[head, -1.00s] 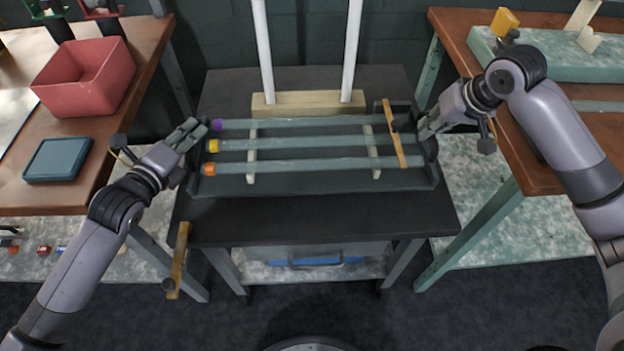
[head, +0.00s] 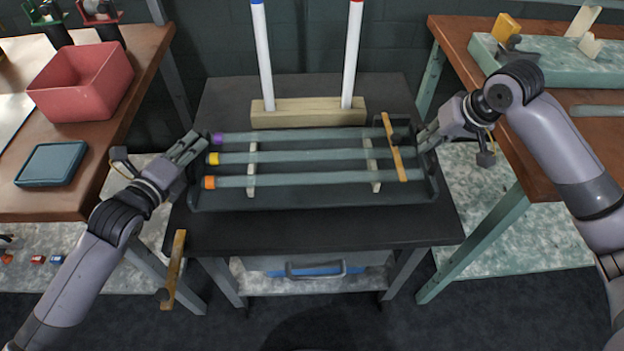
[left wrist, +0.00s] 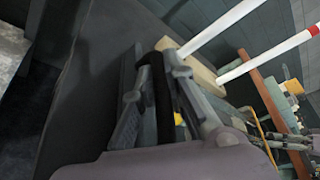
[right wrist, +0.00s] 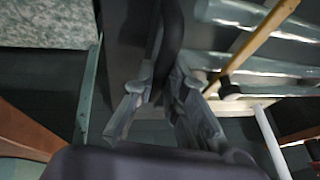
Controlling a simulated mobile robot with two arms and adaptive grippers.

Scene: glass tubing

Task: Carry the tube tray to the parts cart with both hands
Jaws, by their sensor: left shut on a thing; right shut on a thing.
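The tube tray (head: 310,201) is dark grey and long, and appears level over the black cart top (head: 330,235); I cannot tell if it touches. Three glass tubes lie across it on pale rests, with purple (head: 217,138), yellow (head: 213,158) and orange (head: 209,183) left ends. A wooden bar (head: 393,150) crosses the tubes near the right end. My left gripper (head: 204,143) is shut on the tray's left end; the dark handle shows between its fingers in the left wrist view (left wrist: 162,95). My right gripper (head: 424,140) is shut on the right end, its fingers around the dark handle (right wrist: 170,45).
A wooden block (head: 308,112) with two white upright posts stands on the cart behind the tray. A wooden bar (head: 174,270) hangs at the cart's front left. A bench with a red bin (head: 83,85) stands left, and a green-legged bench (head: 507,150) stands right.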

